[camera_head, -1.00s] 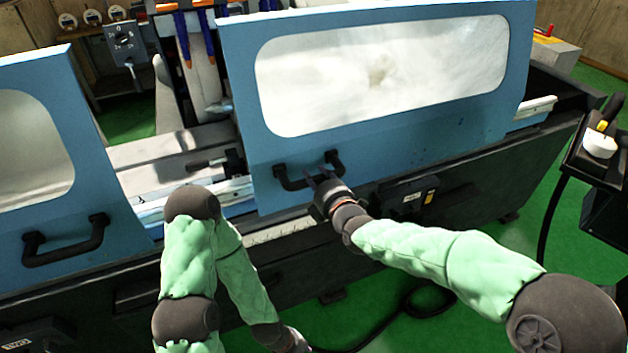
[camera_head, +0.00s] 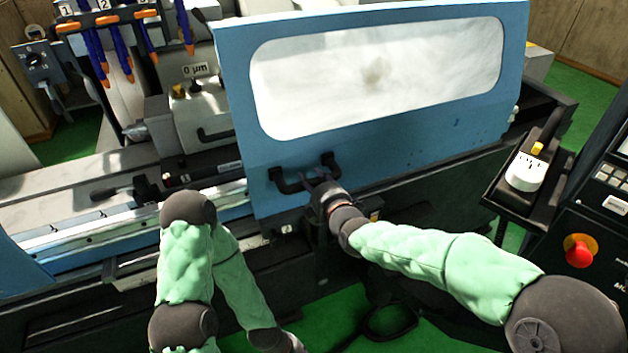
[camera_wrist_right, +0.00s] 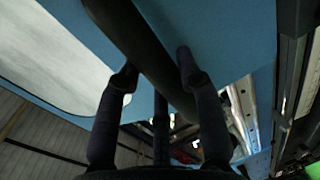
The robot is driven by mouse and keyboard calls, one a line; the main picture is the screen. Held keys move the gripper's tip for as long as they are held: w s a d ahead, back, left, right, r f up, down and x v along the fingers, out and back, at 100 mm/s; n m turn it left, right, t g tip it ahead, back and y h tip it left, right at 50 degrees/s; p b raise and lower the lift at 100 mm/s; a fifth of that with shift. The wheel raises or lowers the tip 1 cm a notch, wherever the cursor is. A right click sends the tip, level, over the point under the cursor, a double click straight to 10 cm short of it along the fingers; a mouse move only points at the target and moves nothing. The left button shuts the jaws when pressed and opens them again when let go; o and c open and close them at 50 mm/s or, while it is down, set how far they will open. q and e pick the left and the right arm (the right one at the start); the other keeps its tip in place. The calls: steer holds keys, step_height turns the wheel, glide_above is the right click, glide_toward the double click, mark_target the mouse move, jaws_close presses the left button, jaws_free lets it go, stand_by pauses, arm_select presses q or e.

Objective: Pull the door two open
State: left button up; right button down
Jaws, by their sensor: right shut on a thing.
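The blue door (camera_head: 420,140) with a large pale window stands at the right part of the grinder. Its dark handle (camera_head: 288,187) is at its lower left. My right gripper (camera_head: 318,184) is shut on the right part of this handle. In the right wrist view the handle (camera_wrist_right: 143,45) runs as a dark bar between the two fingers, with the blue door (camera_wrist_right: 235,40) behind. My left arm hangs folded in front of the machine. Its end (camera_head: 290,343) is at the bottom edge, and its fingers cannot be made out.
Left of the door the grinder's bed (camera_head: 75,205) and inner parts lie exposed. A blue panel edge (camera_head: 18,268) shows at the far left. A control panel with a red button (camera_head: 579,252) and a tray with a white round object (camera_head: 526,172) stand at the right.

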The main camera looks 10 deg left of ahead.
steer(key=shift+d+f, duration=0.1)
stand_by(0.3)
steer(key=c, duration=0.8)
jaws_free()
steer(key=v, duration=1.2)
